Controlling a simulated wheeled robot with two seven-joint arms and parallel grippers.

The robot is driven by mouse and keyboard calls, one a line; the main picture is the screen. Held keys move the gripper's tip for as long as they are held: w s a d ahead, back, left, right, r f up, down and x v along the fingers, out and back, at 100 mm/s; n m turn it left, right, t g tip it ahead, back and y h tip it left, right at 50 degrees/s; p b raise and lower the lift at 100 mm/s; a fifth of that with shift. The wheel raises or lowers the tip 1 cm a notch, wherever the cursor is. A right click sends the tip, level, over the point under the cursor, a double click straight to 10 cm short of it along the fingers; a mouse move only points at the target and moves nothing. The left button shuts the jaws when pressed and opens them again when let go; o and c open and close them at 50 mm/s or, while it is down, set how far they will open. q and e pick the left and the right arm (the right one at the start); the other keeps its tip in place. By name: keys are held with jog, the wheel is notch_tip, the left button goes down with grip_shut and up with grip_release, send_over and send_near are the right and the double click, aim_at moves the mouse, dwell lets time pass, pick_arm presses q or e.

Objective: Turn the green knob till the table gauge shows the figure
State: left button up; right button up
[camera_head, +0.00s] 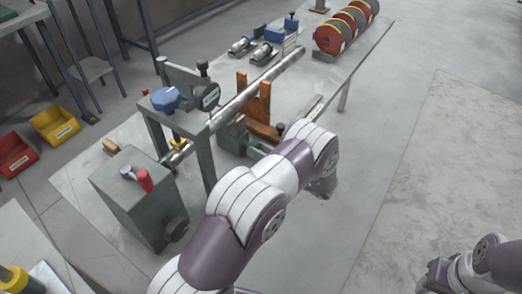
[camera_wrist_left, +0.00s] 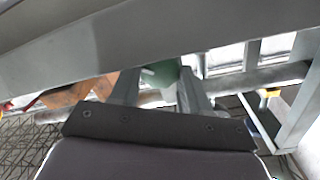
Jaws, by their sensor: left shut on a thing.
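The green knob (camera_wrist_left: 160,73) shows between the two fingers of my left gripper (camera_wrist_left: 158,88) in the left wrist view, and the gripper is shut on it. In the head view a small bit of green (camera_head: 254,147) shows low on the machine, left of my left wrist; my arm hides much around it. A dark round dial-like part (camera_head: 207,96) with a pale label sits on the machine's upper left; no figure on it is readable. My right arm is at the lower right, away from the machine; its fingers are not clear.
A steel bar runs diagonally past an orange-brown bracket (camera_head: 262,108). A grey box with a red-capped lever (camera_head: 145,180) stands in front. A blue knob (camera_head: 165,100) is beside the dial. Red and grey discs (camera_head: 335,35) stand at the back. Red and yellow bins (camera_head: 54,126) are on the left. Floor at right is clear.

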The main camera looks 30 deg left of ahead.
pick_arm(q)
jog(key=o, duration=1.1)
jog(key=shift+c, duration=0.2)
jog(key=shift+d, duration=0.1)
jog(key=s+d+b, duration=0.1)
jog(key=d, duration=1.1)
jog(key=shift+s+d+r, duration=0.2)
jog(key=shift+s+d, duration=0.05)
